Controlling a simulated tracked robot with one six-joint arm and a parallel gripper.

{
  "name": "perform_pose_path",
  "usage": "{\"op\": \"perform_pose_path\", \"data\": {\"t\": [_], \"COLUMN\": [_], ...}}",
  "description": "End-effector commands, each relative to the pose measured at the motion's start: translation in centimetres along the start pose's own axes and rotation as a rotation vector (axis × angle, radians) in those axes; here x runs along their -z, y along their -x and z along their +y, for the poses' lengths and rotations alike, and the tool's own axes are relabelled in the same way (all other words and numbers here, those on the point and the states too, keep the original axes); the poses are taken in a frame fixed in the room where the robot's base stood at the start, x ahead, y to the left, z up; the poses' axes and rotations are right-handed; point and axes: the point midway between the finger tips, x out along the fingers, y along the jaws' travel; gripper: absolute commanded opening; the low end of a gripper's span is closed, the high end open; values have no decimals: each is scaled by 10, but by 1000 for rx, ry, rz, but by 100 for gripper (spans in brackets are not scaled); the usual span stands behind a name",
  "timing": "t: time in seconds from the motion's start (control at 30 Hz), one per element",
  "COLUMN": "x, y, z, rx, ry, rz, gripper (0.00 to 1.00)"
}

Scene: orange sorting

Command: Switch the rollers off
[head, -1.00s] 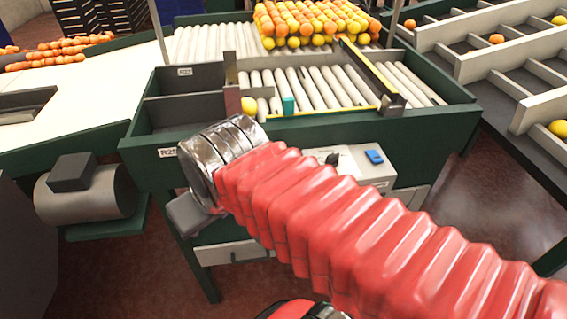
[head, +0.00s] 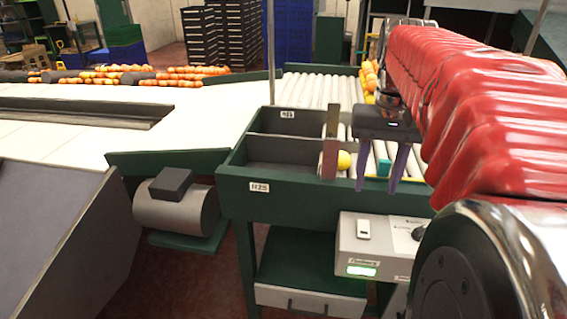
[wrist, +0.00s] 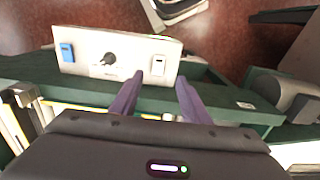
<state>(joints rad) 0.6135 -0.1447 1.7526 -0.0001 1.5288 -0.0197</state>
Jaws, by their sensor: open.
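The control box (head: 345,240) is a pale grey panel on the front of the dark green roller table. A white switch (head: 363,229) stands on its left part, with a black knob (head: 417,233) to its right. A green display (head: 361,270) glows on its front. The wrist view shows the panel the other way round, with the white switch (wrist: 158,66), the black knob (wrist: 108,60) and a blue switch (wrist: 67,52). My arm hides the blue switch in the head view. My gripper (head: 378,180) is open and empty, its purple fingers pointing down above and behind the panel.
The white rollers (head: 315,90) lie behind the panel, with oranges and a yellow fruit (head: 344,160) near the front rail. A grey motor (head: 178,210) sits low at the left. The white conveyor (head: 140,140) stretches away left.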

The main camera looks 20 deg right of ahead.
Motion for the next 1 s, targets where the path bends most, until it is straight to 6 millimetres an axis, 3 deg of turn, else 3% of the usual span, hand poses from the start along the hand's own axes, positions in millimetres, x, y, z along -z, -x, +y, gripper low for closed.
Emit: {"op": "perform_pose_path", "data": {"t": [0.57,1.0], "x": [1,0], "y": [-8,-70], "z": [2,2], "rx": [0,0], "ry": [-5,-5], "rz": [-7,-9], "gripper": [42,42]}}
